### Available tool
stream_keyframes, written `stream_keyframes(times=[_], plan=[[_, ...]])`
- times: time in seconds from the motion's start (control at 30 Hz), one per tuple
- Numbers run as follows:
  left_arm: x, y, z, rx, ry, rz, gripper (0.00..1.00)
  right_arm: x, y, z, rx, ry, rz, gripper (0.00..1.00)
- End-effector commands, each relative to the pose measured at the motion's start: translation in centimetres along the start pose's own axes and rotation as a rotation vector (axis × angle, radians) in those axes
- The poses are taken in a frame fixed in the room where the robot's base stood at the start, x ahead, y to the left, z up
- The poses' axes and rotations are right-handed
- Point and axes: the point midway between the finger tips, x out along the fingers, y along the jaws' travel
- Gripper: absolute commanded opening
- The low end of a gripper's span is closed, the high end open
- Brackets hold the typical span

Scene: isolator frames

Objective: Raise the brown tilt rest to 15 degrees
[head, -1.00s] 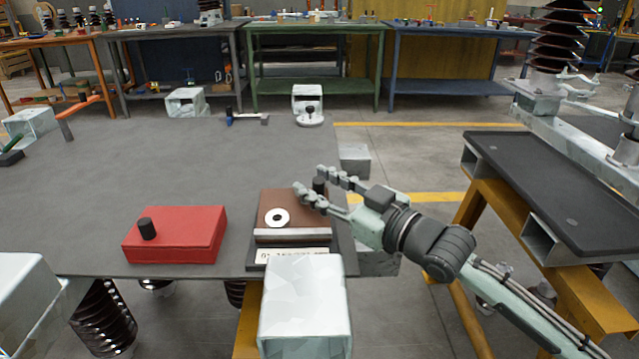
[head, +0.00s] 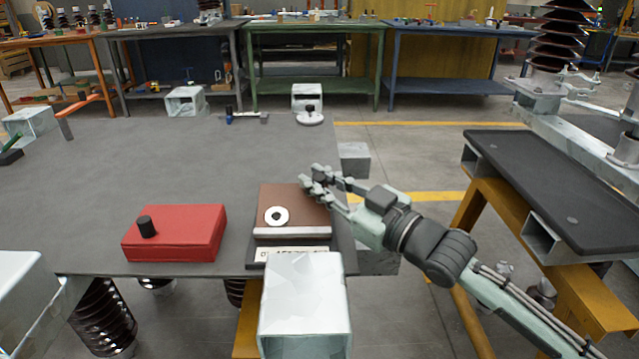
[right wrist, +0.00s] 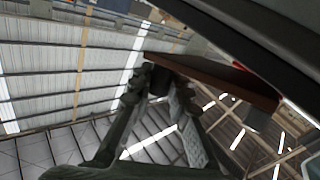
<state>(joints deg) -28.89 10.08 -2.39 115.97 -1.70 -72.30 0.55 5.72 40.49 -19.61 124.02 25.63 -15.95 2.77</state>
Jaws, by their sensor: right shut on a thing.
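The brown tilt rest (head: 294,205) is a flat brown plate on a dark base at the right end of the grey table. A white washer-like ring (head: 276,216) lies on it, and a pale bar runs along its near edge. A label, partly covered, sits in front. My right gripper (head: 316,179) is at the plate's far right corner, shut on a black knob (right wrist: 176,82). In the right wrist view the knob sits between the fingers beside the brown plate (right wrist: 215,72). The exact tilt is hard to read. My left gripper is not in view.
A red block (head: 175,234) with a black knob stands left of the rest on the grey table (head: 130,180). A pale box-shaped tube (head: 304,305) stands close in front of the rest. A black-topped stand (head: 560,185) is at the right. The table's middle is clear.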

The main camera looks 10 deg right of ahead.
Motion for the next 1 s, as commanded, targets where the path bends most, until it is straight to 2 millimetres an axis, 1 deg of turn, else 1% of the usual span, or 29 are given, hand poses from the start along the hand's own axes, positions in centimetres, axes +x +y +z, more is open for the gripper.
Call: stream_keyframes(times=[0.1,0.2,0.23,0.4,0.67,0.77,0.87,1.0], plan=[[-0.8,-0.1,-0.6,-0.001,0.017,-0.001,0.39,0.0,-0.1,0.0,-0.006,0.004,0.0,0.0],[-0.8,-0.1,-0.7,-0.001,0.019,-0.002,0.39,0.0,-0.1,0.0,-0.005,0.004,0.0,0.0],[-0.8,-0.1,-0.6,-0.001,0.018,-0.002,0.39,0.0,-0.1,0.0,-0.005,0.004,0.0,0.18],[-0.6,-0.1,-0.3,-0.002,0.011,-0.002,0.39,0.0,-0.1,0.0,-0.005,0.003,0.0,0.39],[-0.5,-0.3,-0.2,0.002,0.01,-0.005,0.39,0.0,0.0,0.0,-0.004,0.003,0.0,0.39],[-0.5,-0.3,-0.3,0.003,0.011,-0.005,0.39,-0.4,0.0,0.1,-0.004,0.002,0.0,0.39],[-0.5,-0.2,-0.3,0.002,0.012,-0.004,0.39,-1.5,0.0,0.1,-0.005,-0.001,0.001,0.39],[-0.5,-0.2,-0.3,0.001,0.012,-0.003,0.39,-4.0,-0.1,0.2,-0.004,-0.003,0.0,0.39]])
